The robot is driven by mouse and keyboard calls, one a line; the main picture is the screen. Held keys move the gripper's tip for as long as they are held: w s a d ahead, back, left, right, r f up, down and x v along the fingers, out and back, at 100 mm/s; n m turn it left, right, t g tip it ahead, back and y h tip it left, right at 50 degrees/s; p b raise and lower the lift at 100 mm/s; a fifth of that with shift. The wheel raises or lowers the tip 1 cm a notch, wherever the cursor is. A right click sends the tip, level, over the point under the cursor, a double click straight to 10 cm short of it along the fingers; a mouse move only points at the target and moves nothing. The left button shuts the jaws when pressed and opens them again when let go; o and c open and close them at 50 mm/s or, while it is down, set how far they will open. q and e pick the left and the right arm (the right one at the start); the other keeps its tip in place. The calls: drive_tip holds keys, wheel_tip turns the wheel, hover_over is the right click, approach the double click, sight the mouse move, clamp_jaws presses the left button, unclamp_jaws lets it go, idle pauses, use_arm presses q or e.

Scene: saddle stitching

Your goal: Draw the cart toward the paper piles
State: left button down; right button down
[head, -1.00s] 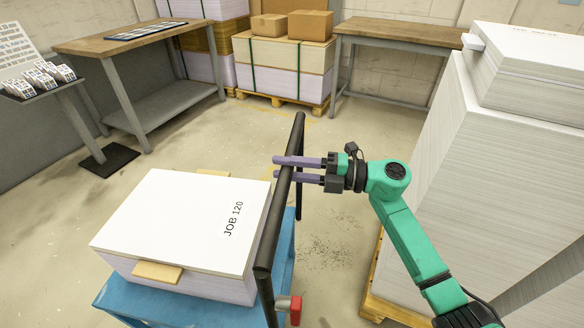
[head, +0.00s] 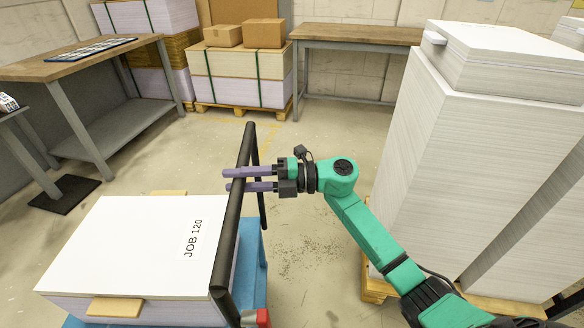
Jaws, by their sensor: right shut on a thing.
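The blue cart (head: 254,262) stands at the lower left, with a black push handle (head: 229,232) along its right side. It carries a white paper stack (head: 130,245) marked JOB 120, with a wooden block at its front edge. My right gripper (head: 232,180) is shut on the handle bar, its two purple fingers reaching across it from the right. Tall white paper piles (head: 440,160) stand at the right, apart from the cart, with floor between. My left gripper is not in view.
A wooden pallet (head: 374,289) juts out under the paper piles, near my right arm. Workbenches stand at the back left (head: 60,62) and at the back wall (head: 350,34). Strapped stacks with cartons (head: 263,34) sit between them. Bare floor lies between cart and piles.

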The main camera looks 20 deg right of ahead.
drive_tip(key=shift+a+f, duration=0.35)
drive_tip(key=shift+a, duration=0.25)
drive_tip(key=shift+w+a, duration=0.15)
drive_tip(key=shift+w, duration=0.05)
drive_tip(key=c, duration=0.9)
unclamp_jaws()
drive_tip(key=o, duration=0.4)
drive_tip(key=shift+d+r, duration=0.1)
drive_tip(key=shift+d, duration=0.55)
drive_tip(key=shift+a+r, duration=0.15)
drive_tip(key=shift+a, duration=0.05)
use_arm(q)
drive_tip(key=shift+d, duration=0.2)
use_arm(e)
drive_tip(key=shift+d, duration=0.15)
